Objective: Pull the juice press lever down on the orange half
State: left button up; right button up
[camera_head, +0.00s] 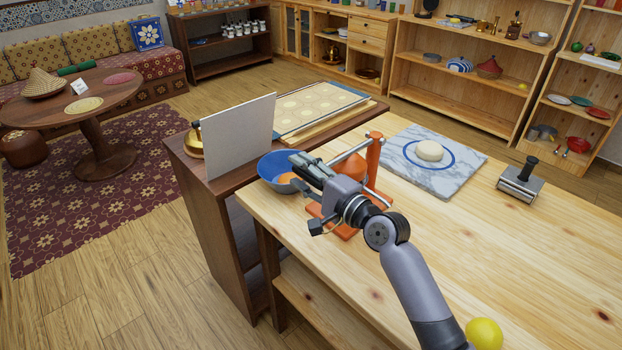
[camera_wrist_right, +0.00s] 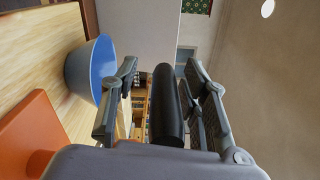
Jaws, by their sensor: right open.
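The orange juice press has an upright post (camera_head: 374,155), an orange base (camera_head: 345,231) and a silver lever bar (camera_head: 349,151) running from the post toward my right gripper (camera_head: 303,170). The base also shows at lower left in the right wrist view (camera_wrist_right: 28,135). There, the black lever handle (camera_wrist_right: 167,110) lies between the two open fingers of my right gripper (camera_wrist_right: 160,68), with gaps visible beside it. In the head view the gripper hides the handle. An orange part (camera_head: 355,168) shows behind my gripper; I cannot tell whether it is the orange half. My left gripper is out of view.
A blue bowl (camera_head: 268,178) with something orange inside stands close beside the gripper; it also shows in the wrist view (camera_wrist_right: 92,68). A white panel (camera_head: 240,138) stands at left. A marble slab (camera_head: 405,148) with dough, a black-handled tool (camera_head: 521,180) and a lemon (camera_head: 484,333) are on the table.

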jog(key=v, duration=1.2)
jog(key=shift+w+f, duration=0.1)
dwell(1.8)
